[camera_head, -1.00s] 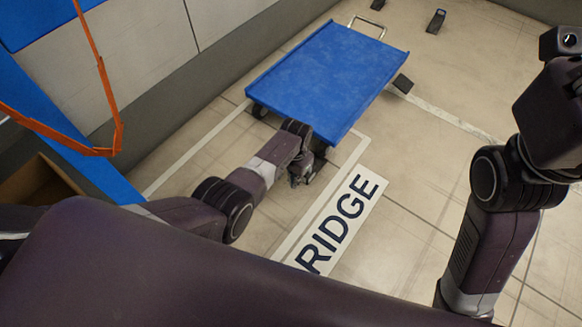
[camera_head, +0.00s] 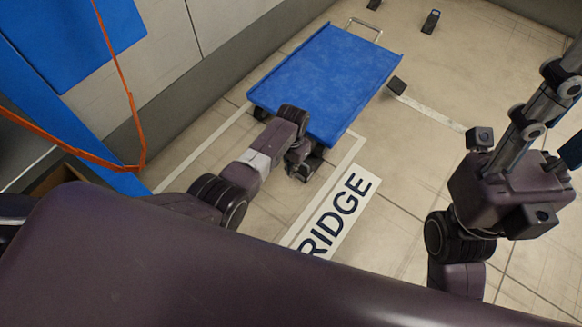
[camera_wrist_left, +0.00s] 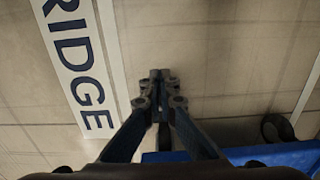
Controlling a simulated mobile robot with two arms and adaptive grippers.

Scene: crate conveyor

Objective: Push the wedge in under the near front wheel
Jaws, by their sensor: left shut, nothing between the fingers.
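The blue flat cart (camera_head: 325,85) stands on the tiled floor with its push handle at the far end. My left gripper (camera_head: 299,174) is low beside its near right corner, shut and empty; its closed fingertips also show in the left wrist view (camera_wrist_left: 159,76). A dark wheel (camera_wrist_left: 278,129) shows beside the blue edge in the wrist view, to the right of the fingers and apart from them. A dark shape (camera_head: 318,150) sits under the cart's near corner, and I cannot tell wheel from wedge there.
Two more dark blocks, one on the right (camera_head: 430,21) and one on the left (camera_head: 374,4), lie beyond the cart. A white floor sign reading "RIDGE" (camera_head: 341,211) lies in front. A wall runs along the left.

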